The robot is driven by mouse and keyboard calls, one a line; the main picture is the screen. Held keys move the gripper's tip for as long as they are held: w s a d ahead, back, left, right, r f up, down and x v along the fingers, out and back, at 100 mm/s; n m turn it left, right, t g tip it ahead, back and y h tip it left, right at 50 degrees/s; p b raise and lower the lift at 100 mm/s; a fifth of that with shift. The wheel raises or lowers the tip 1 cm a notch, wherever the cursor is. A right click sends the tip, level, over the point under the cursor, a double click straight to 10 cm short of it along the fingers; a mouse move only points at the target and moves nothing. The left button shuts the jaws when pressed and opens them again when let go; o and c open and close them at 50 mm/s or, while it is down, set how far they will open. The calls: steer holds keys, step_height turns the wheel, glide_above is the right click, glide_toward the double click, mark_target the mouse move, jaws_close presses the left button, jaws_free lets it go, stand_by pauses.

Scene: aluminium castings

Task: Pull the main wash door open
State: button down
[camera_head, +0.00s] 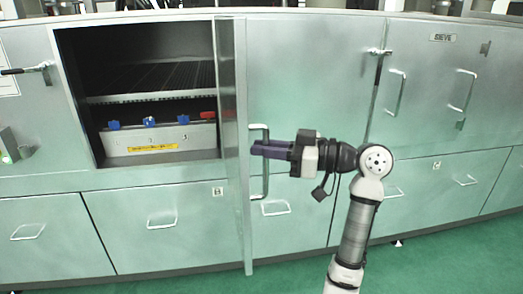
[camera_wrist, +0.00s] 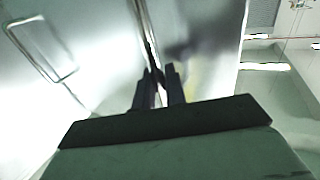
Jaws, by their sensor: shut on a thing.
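A tall metal door (camera_head: 240,100) stands swung outward at the left-centre of the head view, seen almost edge-on, beside an open compartment. Its vertical bar handle (camera_head: 265,185) sticks out to the right. My gripper (camera_head: 258,148) reaches in from the right and is shut on this handle, a little above its middle. In the wrist view, my two dark fingers (camera_wrist: 160,82) close around a slim bar (camera_wrist: 148,35). The exact contact is partly hidden by the fingers. No label naming this door is readable.
The open compartment (camera_head: 96,130) shows a rack and a white box (camera_head: 160,140) with blue knobs. Closed cabinet doors (camera_head: 305,70) lie to the right, and drawers with handles (camera_head: 160,222) run below. Green floor (camera_head: 425,262) is clear in front.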

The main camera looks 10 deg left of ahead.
steer(key=shift+w, duration=0.1)
steer(key=c, duration=1.5)
jaws_free()
steer(key=shift+c, duration=0.2)
steer(key=shift+d, duration=0.1)
steer(key=d+b, duration=0.3)
steer(key=d, duration=1)
steer(key=shift+d, duration=0.3)
